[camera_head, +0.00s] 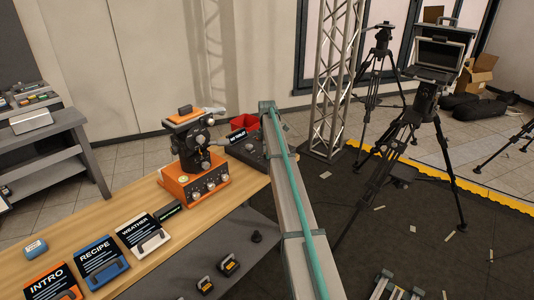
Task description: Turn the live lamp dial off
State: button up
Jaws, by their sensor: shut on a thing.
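An orange control box (174,187) stands on the wooden bench, with several dark dials (210,187) along its front face. A small pale round mark (184,178) shows on its top left. My dark gripper (203,168) points down at the top of the box and is shut on a dial there. The gripper's body covers that dial and the fingertips, so the dial's setting cannot be read. I cannot tell from this view which dial is live.
Intro (50,284), recipe (101,262) and weather (143,233) cards stand along the wooden bench (200,222). A red bin (243,122) and a labelled black box (250,150) are behind the orange box. Tripods (405,150) stand right.

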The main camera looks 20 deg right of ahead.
jog(key=n, duration=0.5)
jog(key=shift+n, duration=0.4)
dwell(0.3)
jog(key=o, duration=1.2)
jog(key=shift+c, duration=0.2)
notch_tip(320, 180, up, 12)
